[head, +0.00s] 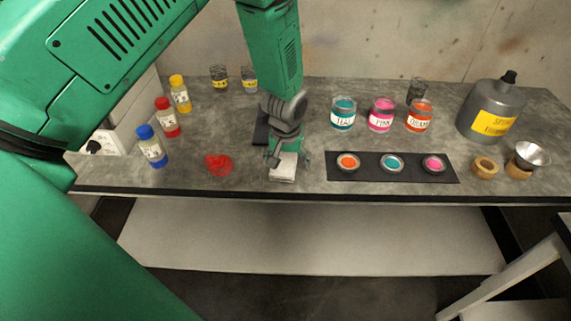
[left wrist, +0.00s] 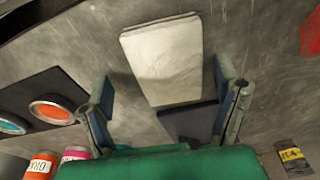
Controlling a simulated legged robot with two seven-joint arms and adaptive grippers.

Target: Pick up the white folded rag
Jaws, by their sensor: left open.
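The white folded rag (head: 284,168) lies flat on the grey workbench near its front edge in the head view. In the left wrist view the rag (left wrist: 165,60) is a pale flat rectangle ahead of and between the fingers. My left gripper (head: 286,157) is just above the rag, pointing down, and hides part of it. In the left wrist view my left gripper (left wrist: 165,98) is open, with one finger on each side of the rag's near end and nothing held. I cannot tell whether the fingers touch the bench. My right gripper is not in view.
A dark flat item (head: 261,132) lies behind the rag. A red crumpled cloth (head: 218,164) is to its left. A black strip (head: 392,167) with paint lids is to its right. Bottles, including a blue-capped one (head: 152,150), and paint jars (head: 343,118) stand around.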

